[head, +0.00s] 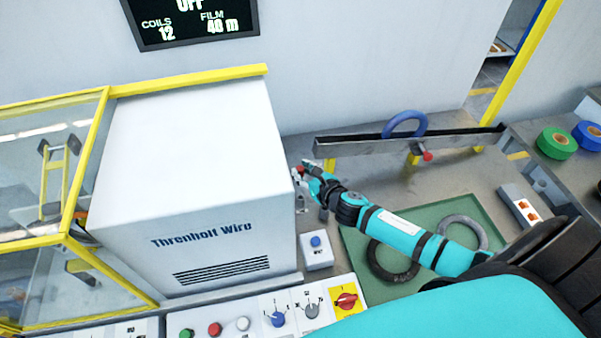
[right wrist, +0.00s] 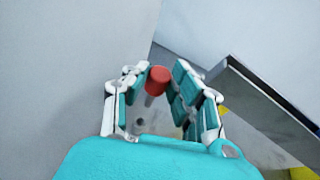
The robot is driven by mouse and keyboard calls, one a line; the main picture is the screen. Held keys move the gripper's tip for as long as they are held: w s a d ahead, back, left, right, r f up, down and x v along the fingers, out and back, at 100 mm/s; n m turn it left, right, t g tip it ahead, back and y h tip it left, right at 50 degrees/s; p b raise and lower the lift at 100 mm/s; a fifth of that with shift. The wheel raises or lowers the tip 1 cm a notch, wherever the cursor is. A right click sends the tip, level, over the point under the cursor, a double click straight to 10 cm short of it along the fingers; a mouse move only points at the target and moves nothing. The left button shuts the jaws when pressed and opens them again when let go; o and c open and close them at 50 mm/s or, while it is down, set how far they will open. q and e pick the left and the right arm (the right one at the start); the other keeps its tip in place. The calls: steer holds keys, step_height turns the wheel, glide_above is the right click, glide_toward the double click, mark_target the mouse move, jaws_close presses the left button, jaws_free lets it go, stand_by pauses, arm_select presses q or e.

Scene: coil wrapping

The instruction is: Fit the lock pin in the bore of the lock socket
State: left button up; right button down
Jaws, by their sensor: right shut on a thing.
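My right gripper (head: 305,170) is beside the right side of the white machine housing, near the left end of the metal rail. It is shut on the lock pin. The pin's red head (right wrist: 158,79) and short grey shaft (right wrist: 150,98) show between the fingers in the right wrist view (right wrist: 160,95). A small grey round spot shows just below the shaft there; I cannot tell whether it is the bore. Small grey metal parts (head: 323,213) stand below the gripper in the head view; I cannot tell if they are the lock socket. My left gripper is out of view.
The housing (head: 190,180) stands close on the left, and the rail (head: 400,143) runs to the right. A blue ring (head: 405,123) is at the rail. Dark and grey coils lie on a green mat (head: 437,210). A blue-button box (head: 316,249) stands in front.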

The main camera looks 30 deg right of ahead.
steer(key=shift+d, duration=0.1)
steer(key=shift+f, duration=0.15)
steer(key=shift+f+b, duration=0.55)
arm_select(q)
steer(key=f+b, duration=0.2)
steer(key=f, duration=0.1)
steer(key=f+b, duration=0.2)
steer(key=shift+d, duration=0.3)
arm_select(e)
step_height(320, 180, down, 4)
steer(key=shift+f, duration=0.25)
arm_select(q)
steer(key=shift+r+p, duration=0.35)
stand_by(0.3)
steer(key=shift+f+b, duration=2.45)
arm_select(e)
steer(key=shift+f, duration=2.65)
